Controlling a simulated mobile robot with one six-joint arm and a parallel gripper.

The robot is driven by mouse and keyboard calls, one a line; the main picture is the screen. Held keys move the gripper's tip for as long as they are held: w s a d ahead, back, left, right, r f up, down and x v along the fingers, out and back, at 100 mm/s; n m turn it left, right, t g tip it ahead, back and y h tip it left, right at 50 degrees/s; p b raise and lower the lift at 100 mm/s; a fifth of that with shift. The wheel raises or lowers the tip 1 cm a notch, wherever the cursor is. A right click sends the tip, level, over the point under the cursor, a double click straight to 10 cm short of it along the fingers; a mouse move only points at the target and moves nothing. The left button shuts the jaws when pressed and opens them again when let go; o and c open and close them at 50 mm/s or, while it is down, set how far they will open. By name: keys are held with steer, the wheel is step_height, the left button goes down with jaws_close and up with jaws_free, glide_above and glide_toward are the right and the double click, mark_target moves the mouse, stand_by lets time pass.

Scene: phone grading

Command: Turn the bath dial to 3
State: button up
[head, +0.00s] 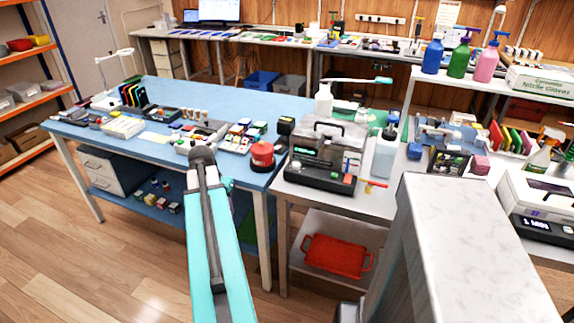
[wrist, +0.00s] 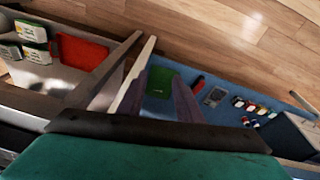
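A boxy machine with a clear lid and handle (head: 325,150) stands on the white bench in the middle of the head view; it may be the bath. Its dark front has a green display and small knobs, too small to read. A white machine with a "1 MIN" display (head: 540,222) stands at the right edge; I cannot tell which one carries the bath dial. My gripper (wrist: 160,65) is in the wrist view with its two fingers apart and nothing between them. It hangs over lower shelves and floor, away from both machines. My teal arm hides part of the blue table in the head view.
A red basket (head: 337,254) sits on the shelf under the white bench. A red round container (head: 262,156) stands on the blue table's (head: 160,148) corner, left of the lidded machine. A bottle (head: 385,152) stands to its right. The wooden floor (head: 130,265) at left is clear.

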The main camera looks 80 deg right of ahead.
steer(key=s+d+r+m+g+p, duration=0.1)
steer(key=s+d+r+m, duration=0.25)
steer(key=r, duration=0.25)
steer(key=s+d+r+m+p, duration=0.1)
steer(key=s+d+r+m, duration=0.15)
steer(key=s+r, duration=0.2)
steer(key=m+g+h+p, duration=0.1)
steer(key=m+h+p, duration=0.1)
steer(key=p, duration=0.1)
glide_toward(296, 164)
steer(key=v, duration=0.6)
steer(key=shift+s+d, duration=0.1)
steer(key=shift+d, duration=0.1)
steer(key=shift+p+x, duration=0.8)
steer(key=shift+x, duration=6)
steer(key=shift+a+f, duration=0.1)
steer(key=shift+a, duration=0.1)
steer(key=shift+c, duration=0.3)
steer(key=c, duration=0.7)
